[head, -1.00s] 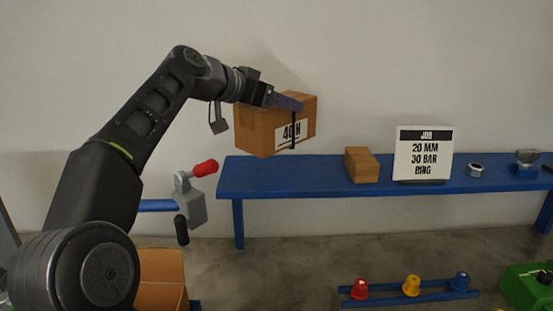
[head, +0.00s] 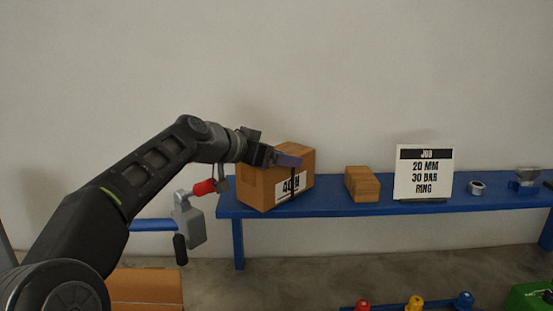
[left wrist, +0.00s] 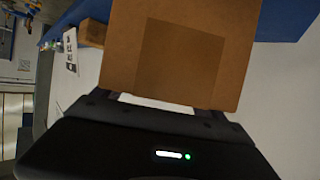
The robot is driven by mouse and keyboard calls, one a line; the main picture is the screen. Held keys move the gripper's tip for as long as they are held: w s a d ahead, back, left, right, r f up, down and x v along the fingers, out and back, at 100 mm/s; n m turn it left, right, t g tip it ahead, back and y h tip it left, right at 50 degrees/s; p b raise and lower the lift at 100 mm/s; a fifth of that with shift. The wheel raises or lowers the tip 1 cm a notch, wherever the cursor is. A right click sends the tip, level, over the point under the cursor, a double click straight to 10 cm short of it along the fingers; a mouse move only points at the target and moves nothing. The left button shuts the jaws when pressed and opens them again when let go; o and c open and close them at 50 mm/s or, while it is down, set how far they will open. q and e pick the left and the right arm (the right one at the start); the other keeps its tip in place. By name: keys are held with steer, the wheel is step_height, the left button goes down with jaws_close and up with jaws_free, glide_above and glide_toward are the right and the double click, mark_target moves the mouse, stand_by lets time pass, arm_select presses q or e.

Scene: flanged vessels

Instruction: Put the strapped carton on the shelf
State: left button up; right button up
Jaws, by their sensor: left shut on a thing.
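The strapped carton (head: 276,180) is a brown box with a dark strap and a white label whose text is partly hidden. It is at the left end of the blue shelf (head: 330,203) in the head view, with its bottom at the level of the shelf top. I cannot tell if it rests fully on it. My left gripper (head: 287,160) is shut on the carton at its upper part. The carton (left wrist: 180,50) fills the upper middle of the left wrist view, with the blue shelf (left wrist: 285,18) behind it. My right gripper is not in view.
An open cardboard box (head: 146,288) is below. Shelf space right of the carton is free.

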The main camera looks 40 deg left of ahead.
arm_select(q)
steer(key=shift+f, duration=0.15)
steer(key=shift+f, duration=0.1)
steer(key=o, duration=2)
steer(key=shift+f, duration=0.1)
steer(key=d+b+v, duration=0.1)
steer(key=b+v, duration=0.1)
steer(key=v, duration=1)
steer(key=shift+a, duration=0.45)
